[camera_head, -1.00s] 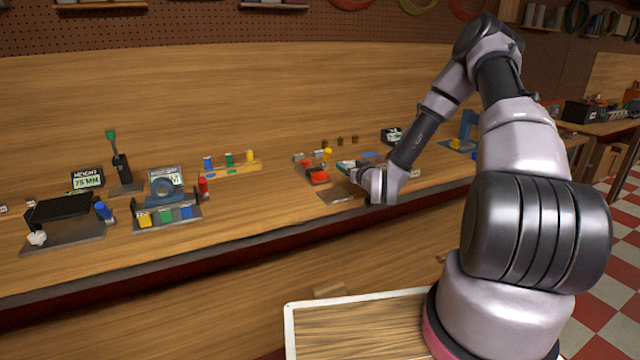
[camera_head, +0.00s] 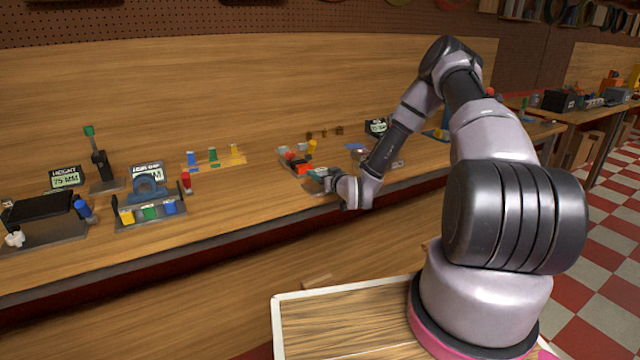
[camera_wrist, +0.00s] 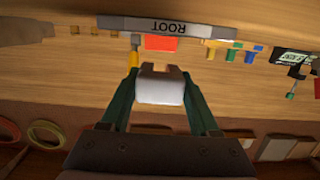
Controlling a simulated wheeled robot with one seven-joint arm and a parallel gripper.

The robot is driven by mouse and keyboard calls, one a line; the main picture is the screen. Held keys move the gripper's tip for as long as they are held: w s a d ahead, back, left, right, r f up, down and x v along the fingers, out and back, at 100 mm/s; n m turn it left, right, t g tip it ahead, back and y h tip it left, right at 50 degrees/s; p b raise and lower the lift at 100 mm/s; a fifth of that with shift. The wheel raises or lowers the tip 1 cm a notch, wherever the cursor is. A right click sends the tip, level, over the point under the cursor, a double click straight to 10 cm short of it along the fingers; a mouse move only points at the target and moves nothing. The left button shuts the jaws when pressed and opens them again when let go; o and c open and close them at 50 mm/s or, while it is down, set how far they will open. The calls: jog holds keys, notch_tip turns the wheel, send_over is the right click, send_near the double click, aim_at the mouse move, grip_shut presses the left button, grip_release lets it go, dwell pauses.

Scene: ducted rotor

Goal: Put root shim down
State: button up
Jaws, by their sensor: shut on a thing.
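My gripper (camera_wrist: 160,92) has its two green fingers shut on a pale grey block with a notch in its end, which I take as the root shim (camera_wrist: 161,88). In the wrist view the block hangs clear in front of the bench top. In the head view my gripper (camera_head: 320,176) is low over the bench, beside a tray with red parts (camera_head: 298,165). The held block is too small to make out there.
To the left on the bench are a fixture with yellow, green and blue blocks (camera_head: 150,212), a rack of coloured pegs (camera_head: 213,158) and a black-topped stand (camera_head: 40,215). A "HEIGHT" display (camera_head: 65,178) stands behind. Bare wood lies between these and the tray.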

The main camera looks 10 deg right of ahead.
aim_at(320, 187)
jog(key=shift+f, duration=1.7)
jog(key=shift+f, duration=0.15)
jog(key=o, duration=1.4)
jog(key=shift+c, duration=0.2)
jog(key=shift+s+f, duration=0.1)
